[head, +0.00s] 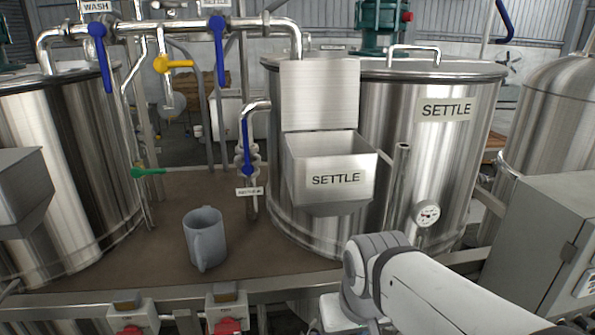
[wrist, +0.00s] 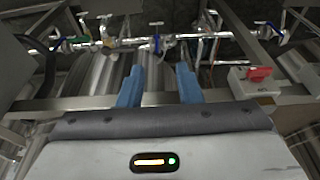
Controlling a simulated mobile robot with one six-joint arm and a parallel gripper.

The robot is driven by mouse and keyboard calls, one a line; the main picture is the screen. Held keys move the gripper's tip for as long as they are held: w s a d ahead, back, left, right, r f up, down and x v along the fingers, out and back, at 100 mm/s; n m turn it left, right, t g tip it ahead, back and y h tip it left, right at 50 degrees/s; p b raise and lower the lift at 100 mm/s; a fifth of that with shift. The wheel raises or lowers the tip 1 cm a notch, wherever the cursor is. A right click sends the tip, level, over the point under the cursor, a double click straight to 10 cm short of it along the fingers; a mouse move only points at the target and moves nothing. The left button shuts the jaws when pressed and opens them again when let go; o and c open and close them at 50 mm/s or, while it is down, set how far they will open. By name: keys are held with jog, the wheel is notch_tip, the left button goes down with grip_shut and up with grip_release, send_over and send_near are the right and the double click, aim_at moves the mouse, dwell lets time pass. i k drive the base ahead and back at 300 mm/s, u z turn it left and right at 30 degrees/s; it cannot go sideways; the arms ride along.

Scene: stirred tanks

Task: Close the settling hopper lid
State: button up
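The settling hopper (head: 330,180) is a metal box labelled SETTLE on the front of the SETTLE tank (head: 440,150). Its lid (head: 320,95) stands upright at the back of the box, so the hopper is open. My arm reaches in at the lower right of the head view, below the hopper, and its gripper end is out of that view. In the wrist view my gripper (wrist: 158,84) shows two blue fingers held apart with nothing between them. The hopper cannot be made out in the wrist view.
A grey mug (head: 204,238) stands on the brown deck left of the hopper. Pipes with blue-handled valves (head: 247,150) rise beside the tank. A grey cabinet (head: 550,240) stands at the right. Red switches (head: 228,325) line the front rail.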

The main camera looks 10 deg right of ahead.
aim_at(315, 94)
jog(key=z, duration=1.55)
jog(key=k, duration=1.55)
jog(key=u, duration=0.8)
jog(key=i, duration=1)
jog(key=u, duration=0.1)
